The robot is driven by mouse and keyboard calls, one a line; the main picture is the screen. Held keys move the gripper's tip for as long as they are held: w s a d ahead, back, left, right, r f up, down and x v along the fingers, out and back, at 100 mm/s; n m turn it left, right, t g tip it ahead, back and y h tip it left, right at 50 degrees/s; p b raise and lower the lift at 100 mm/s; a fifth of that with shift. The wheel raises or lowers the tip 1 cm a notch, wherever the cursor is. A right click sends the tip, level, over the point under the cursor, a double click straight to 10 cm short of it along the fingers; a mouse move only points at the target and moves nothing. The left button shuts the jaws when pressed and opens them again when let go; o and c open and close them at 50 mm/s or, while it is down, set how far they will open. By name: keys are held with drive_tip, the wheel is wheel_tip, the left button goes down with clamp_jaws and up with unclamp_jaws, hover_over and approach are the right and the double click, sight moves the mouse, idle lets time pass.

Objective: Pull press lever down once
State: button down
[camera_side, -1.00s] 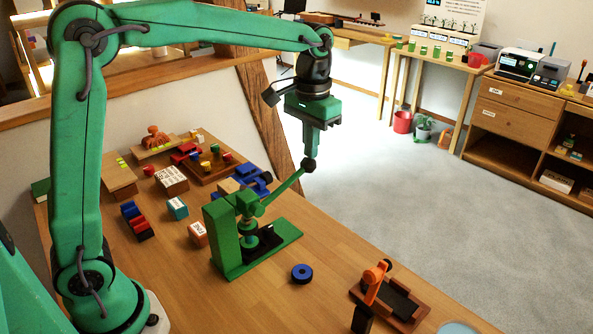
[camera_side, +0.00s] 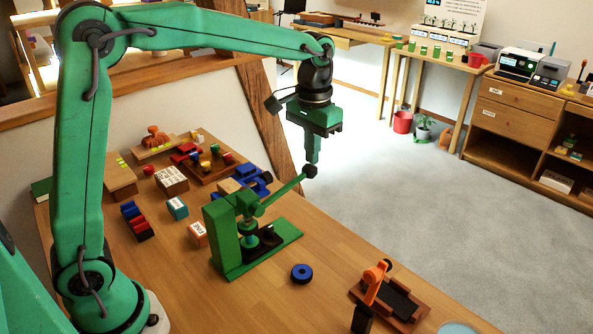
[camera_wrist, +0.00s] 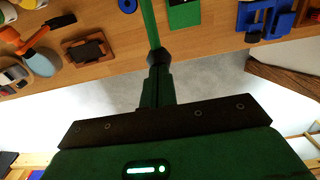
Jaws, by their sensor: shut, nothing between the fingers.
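The green press (camera_side: 226,240) stands on the table in the side view. Its lever (camera_side: 280,191) slants up to the right and ends in a dark knob (camera_side: 310,171). My gripper (camera_side: 312,160) is shut with nothing in it. It points down, with its fingertips at the top of the knob and seemingly touching it. In the wrist view the green lever (camera_wrist: 150,22) runs to the dark knob (camera_wrist: 158,58) at the tips of my gripper (camera_wrist: 159,72). The exact contact there is hard to see.
A blue ring (camera_side: 301,273) lies right of the press base. An orange-handled device (camera_side: 375,283) sits at the table's front right. Several coloured blocks and a blue device (camera_side: 256,182) lie behind and left of the press. Space right of the lever is open floor.

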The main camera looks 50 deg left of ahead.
drive_tip(key=shift+f, duration=0.35)
idle(0.3)
drive_tip(key=shift+w+f, duration=0.1)
drive_tip(key=shift+f, duration=0.8)
drive_tip(key=shift+r, duration=0.15)
idle(0.4)
wheel_tip(320, 180, up, 14)
idle(2.3)
idle(0.3)
